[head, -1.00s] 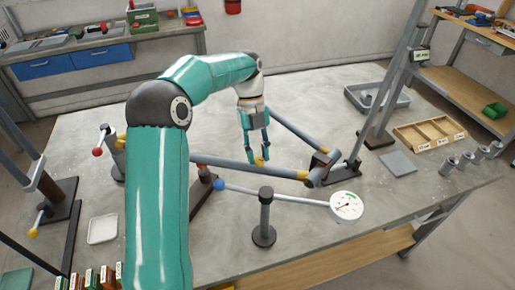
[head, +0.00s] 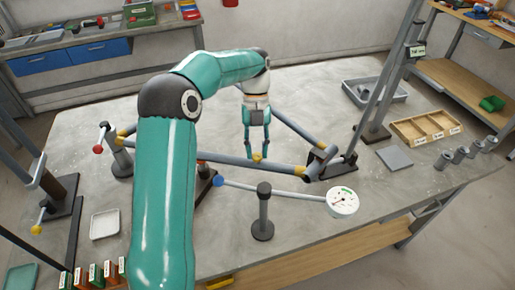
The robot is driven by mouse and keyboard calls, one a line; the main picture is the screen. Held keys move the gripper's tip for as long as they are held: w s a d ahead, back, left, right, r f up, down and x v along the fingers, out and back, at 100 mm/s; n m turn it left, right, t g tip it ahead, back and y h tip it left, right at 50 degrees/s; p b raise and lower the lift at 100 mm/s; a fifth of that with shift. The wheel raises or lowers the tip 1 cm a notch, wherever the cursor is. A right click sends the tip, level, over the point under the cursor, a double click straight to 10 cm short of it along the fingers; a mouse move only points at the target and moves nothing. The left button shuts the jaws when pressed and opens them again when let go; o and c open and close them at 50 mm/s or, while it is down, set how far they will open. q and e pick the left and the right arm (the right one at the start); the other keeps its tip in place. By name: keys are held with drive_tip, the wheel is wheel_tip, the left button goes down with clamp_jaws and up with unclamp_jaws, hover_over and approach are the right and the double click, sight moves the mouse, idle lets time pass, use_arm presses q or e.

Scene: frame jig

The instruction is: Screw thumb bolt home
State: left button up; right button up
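My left gripper (head: 256,152) points down over the middle of the table, behind the near grey tube (head: 255,163) of the frame. The near tube runs to a dark corner block (head: 319,160) on the right, with a yellow collar by that end. A second tube (head: 297,129) comes in from behind to the same corner. My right gripper is not in view.
A round dial gauge (head: 342,201) on a long rod and a dark post (head: 263,215) stand in front of the frame. A grey tray (head: 375,91), a wooden divided box (head: 426,127) and several metal cylinders are at the right. A white dish (head: 104,226) lies at the left.

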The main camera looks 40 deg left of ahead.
use_arm(q)
drive_tip(key=o, duration=0.4)
drive_tip(key=shift+o, duration=0.2)
drive_tip(key=shift+r, duration=0.15)
drive_tip(key=v, duration=0.7)
drive_tip(key=shift+a, duration=0.1)
